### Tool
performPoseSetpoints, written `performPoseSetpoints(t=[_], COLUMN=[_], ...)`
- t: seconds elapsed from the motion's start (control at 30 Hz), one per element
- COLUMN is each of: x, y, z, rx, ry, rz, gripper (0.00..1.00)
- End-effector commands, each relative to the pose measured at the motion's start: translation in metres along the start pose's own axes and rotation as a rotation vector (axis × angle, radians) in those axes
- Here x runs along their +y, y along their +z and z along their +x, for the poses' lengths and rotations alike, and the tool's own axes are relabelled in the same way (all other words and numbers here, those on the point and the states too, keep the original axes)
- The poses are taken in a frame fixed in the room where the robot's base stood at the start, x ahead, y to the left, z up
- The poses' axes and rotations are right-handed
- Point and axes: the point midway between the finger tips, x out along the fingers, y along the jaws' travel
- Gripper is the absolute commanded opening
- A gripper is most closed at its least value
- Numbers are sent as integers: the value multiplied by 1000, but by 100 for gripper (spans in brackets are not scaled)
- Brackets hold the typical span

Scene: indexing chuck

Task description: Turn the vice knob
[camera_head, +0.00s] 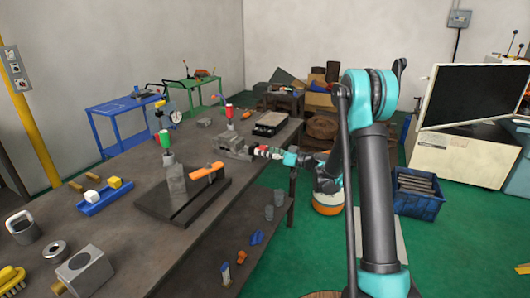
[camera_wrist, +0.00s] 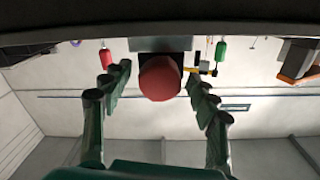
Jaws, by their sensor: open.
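The grey vice (camera_head: 232,147) stands near the right edge of the long workbench. Its red round knob (camera_wrist: 160,78) is in the middle of the wrist view, in front of a dark vice part. My gripper (camera_head: 268,152) is at the vice's right side in the head view, level with it. In the wrist view my gripper (camera_wrist: 159,72) is open, one finger on each side of the knob. Gaps show between the knob and both fingers, and I see no contact. In the head view the gripper largely hides the knob.
The workbench (camera_head: 130,225) carries a dark plate with an orange-handled fixture (camera_head: 205,173), a blue tray (camera_head: 104,198) and a grey block (camera_head: 84,271). A blue crate (camera_head: 418,195) stands on the green floor at right.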

Motion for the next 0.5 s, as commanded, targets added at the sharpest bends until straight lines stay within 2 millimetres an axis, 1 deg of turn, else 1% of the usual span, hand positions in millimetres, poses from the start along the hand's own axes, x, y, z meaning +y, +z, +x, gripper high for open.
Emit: performPoseSetpoints(t=[0.17, 0.5], x=[0, 0], y=[0, 0], z=[0, 0], rx=[0, 0], ry=[0, 0], rz=[0, 0], gripper=[60, 17])
